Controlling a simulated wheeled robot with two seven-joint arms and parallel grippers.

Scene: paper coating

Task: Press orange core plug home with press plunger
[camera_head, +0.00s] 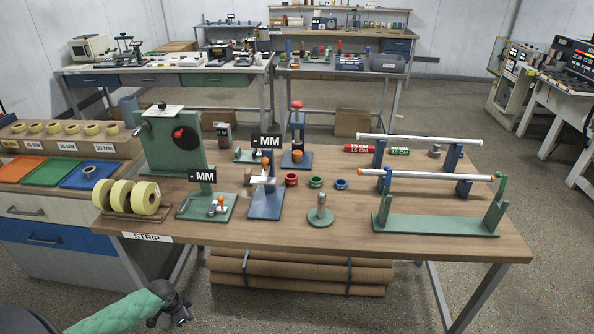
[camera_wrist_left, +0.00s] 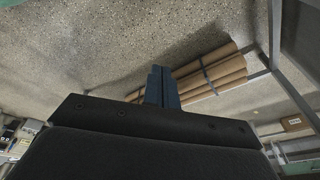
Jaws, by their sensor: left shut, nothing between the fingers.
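I cannot tell which device is the press plunger. My left gripper (camera_head: 178,309) is in front of the bench, low left, apart from everything. Its fingers are together and empty in the wrist view (camera_wrist_left: 162,86). My right gripper is out of view.
The wooden bench (camera_head: 300,237) also carries a green stand (camera_head: 172,140), yellow tape rolls (camera_head: 123,197), red, green and blue rings (camera_head: 316,182), and a green-based post (camera_head: 320,212). Brown rolls (camera_head: 290,272) lie under the bench. The front strip of the bench is mostly clear.

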